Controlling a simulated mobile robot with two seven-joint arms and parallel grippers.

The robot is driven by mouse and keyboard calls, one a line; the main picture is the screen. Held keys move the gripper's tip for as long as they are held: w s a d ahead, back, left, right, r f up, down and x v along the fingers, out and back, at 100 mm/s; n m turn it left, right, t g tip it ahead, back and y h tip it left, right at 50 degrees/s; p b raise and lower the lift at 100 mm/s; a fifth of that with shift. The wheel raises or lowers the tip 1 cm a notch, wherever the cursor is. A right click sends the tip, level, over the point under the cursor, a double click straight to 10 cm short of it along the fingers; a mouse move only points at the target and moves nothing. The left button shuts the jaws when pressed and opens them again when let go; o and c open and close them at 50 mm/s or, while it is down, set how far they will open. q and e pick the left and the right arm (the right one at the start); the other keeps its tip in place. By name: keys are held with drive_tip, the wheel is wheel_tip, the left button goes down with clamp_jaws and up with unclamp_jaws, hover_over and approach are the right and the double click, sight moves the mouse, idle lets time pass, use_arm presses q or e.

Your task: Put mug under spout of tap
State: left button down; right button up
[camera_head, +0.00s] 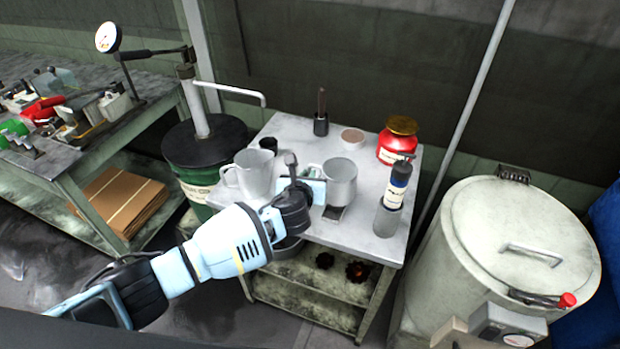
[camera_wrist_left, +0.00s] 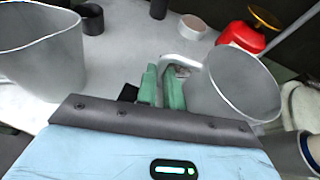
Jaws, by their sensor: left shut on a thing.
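A grey metal mug (camera_head: 341,182) is at the middle of the grey side table (camera_head: 290,128); it also shows in the left wrist view (camera_wrist_left: 236,85). My left gripper (camera_head: 312,190) reaches in from the left, and its green fingers (camera_wrist_left: 163,85) are shut on the mug's handle (camera_wrist_left: 182,61). The mug looks upright; I cannot tell whether it touches the table. A pump with a long thin spout (camera_head: 230,89), which looks like the tap, stands on a green drum (camera_head: 196,165) left of the table. The spout's end is up and left of the mug. My right gripper is out of view.
A grey jug (camera_head: 254,173) stands left of my gripper, with a small black cup (camera_head: 268,145) behind it. A red tin (camera_head: 397,142), a bowl (camera_head: 352,138) and a bottle (camera_head: 393,200) stand right and behind. A large pale tank (camera_head: 500,240) is at the right.

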use_arm(q)
drive_tip(key=shift+s+d+r, duration=0.1)
drive_tip(key=shift+s, duration=0.25)
drive_tip(key=s+a+r+n+y, duration=0.1)
drive_tip(key=s+a+r, duration=1.2)
drive_tip(key=s+a, duration=0.2)
drive_tip(key=shift+s+a+r, duration=0.15)
drive_tip(key=shift+s+a, duration=0.25)
drive_tip(key=shift+s, duration=0.05)
